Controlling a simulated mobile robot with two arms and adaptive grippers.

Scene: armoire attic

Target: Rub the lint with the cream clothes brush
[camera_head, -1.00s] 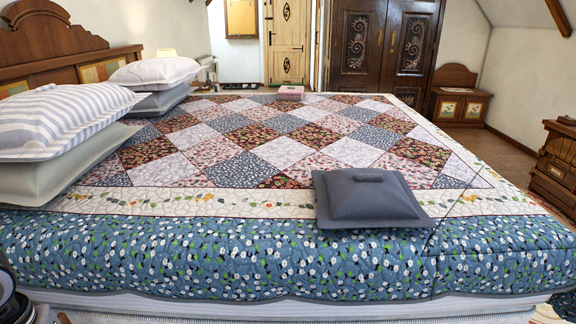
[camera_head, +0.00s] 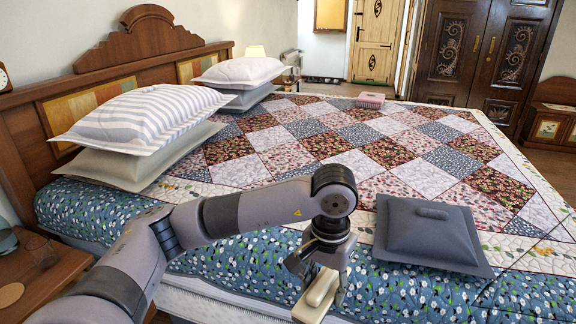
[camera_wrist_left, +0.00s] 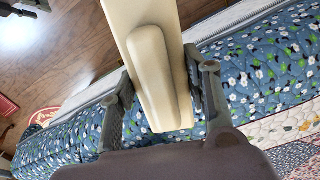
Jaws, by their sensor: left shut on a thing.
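My left gripper (camera_head: 323,268) is shut on the cream clothes brush (camera_head: 317,294), beside the near edge of the bed. In the left wrist view the cream brush (camera_wrist_left: 158,80) sits between the two fingers (camera_wrist_left: 160,100), with the blue floral quilt behind it. My right gripper does not show.
The patchwork quilt (camera_head: 350,150) is mostly clear. Striped and grey pillows (camera_head: 140,118) lie at the headboard. A bedside table (camera_head: 30,270) with a glass is at the lower left.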

